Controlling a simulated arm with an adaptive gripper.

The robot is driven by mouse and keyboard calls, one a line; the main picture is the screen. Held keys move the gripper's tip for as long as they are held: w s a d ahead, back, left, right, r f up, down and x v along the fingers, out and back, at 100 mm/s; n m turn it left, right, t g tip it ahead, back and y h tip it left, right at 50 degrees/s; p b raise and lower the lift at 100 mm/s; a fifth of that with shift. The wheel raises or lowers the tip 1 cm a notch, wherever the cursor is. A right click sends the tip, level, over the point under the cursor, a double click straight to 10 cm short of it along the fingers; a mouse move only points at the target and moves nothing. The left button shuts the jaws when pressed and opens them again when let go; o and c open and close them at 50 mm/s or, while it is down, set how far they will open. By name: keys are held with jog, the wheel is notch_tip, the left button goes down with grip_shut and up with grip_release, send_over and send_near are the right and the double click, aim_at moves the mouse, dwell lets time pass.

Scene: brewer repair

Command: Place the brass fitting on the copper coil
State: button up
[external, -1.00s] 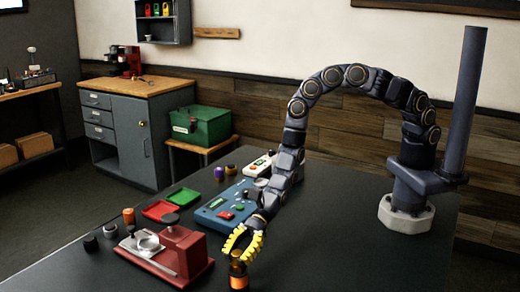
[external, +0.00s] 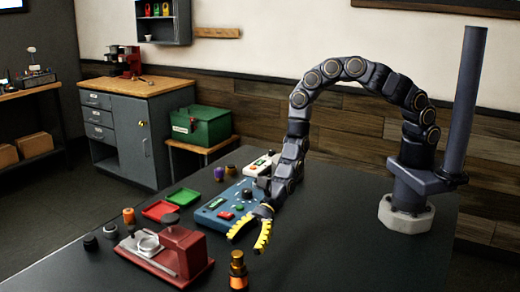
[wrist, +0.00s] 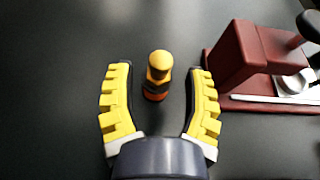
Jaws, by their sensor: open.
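The brass fitting (external: 237,258) stands upright at the front of the dark table. An orange-banded piece that looks like the copper coil (external: 239,284) is directly beneath it, so the two form one short stack. In the wrist view the gold top of the fitting (wrist: 159,62) shows above a dark middle and the orange coil (wrist: 154,96). My gripper (external: 246,244) is open and empty, its yellow fingers spread. It is above and behind the stack, apart from it. In the wrist view the stack lies between and slightly beyond the fingertips (wrist: 160,69).
A red brewer base (external: 180,250) stands left of the stack. A blue panel (external: 215,221) is behind it, near the fingers. Red (external: 159,210) and green (external: 183,196) trays and several small knobs lie further left. The table right of the stack is clear.

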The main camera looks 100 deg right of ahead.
jog(key=v, duration=0.9)
jog(key=s+a+r+n+g+y, duration=0.1)
jog(key=a+r+n+y, duration=0.1)
jog(key=a+r+n, duration=0.3)
jog(key=s+a+r+n+g+y, duration=0.1)
jog(key=s+a+r+n+y, duration=0.15)
jog(key=r, duration=0.45)
jog(key=s+a+r+n+g, duration=0.5)
jog(key=s+r+n+g, duration=0.2)
jog(key=s+n, duration=0.45)
jog(key=s+d+n+g+h, duration=0.3)
jog(key=s+d+n+h, duration=0.3)
jog(key=s, duration=0.5)
jog(key=s+d+n+h, duration=0.1)
jog(key=s+d+h, duration=0.2)
jog(key=d, duration=0.3)
jog(key=s+d+n+h, duration=0.1)
jog(key=s+d+h, duration=0.2)
jog(key=d+h, duration=0.2)
jog(key=shift+s+d+t, duration=0.3)
jog(key=shift+d+t, duration=0.1)
jog(key=shift+d, duration=0.45)
jog(key=shift+f, duration=0.1)
